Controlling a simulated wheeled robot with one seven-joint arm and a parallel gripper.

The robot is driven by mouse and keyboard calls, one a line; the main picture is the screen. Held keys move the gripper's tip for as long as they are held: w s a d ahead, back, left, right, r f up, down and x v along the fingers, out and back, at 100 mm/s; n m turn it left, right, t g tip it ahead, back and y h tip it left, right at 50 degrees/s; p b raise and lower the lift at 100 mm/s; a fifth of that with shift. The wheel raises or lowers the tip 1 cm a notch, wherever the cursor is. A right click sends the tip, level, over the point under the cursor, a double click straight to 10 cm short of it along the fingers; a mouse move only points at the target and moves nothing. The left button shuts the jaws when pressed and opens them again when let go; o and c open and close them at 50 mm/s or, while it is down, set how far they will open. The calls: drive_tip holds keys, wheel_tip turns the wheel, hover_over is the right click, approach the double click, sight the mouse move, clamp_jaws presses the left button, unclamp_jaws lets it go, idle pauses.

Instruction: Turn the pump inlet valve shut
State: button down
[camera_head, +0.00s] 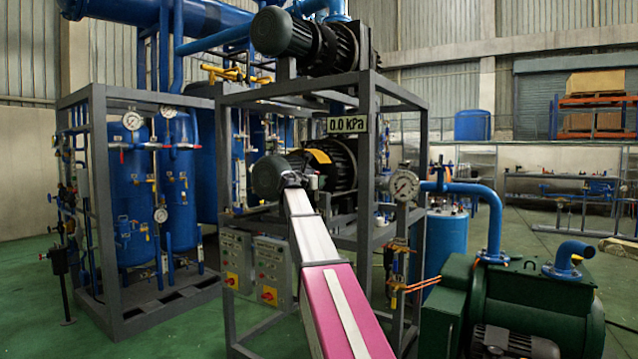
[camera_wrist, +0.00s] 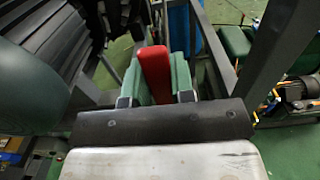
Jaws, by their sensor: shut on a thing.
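The red lever handle (camera_wrist: 155,65) of the valve stands in the middle of the wrist view, pointing away from me. My gripper (camera_wrist: 158,84) is shut on it, with one green finger pad against each side. The valve body under the handle is hidden. In the head view, my arm reaches to the steel frame beside the dark motor, where my gripper (camera_head: 292,181) shows small. The handle cannot be made out there.
Grey frame posts (camera_head: 367,150) stand close to the right of my gripper. A dark green motor (camera_wrist: 35,62) lies close on its left in the wrist view. A round gauge (camera_head: 403,185) and a green pump (camera_head: 520,300) stand to the right. Control boxes (camera_head: 270,262) are below left.

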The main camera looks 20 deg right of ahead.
drive_tip(key=shift+a, duration=0.1)
idle(0.4)
drive_tip(key=c, duration=1)
unclamp_jaws()
drive_tip(key=shift+w, duration=0.1)
drive_tip(key=shift+o, duration=0.2)
drive_tip(key=v, duration=1.1)
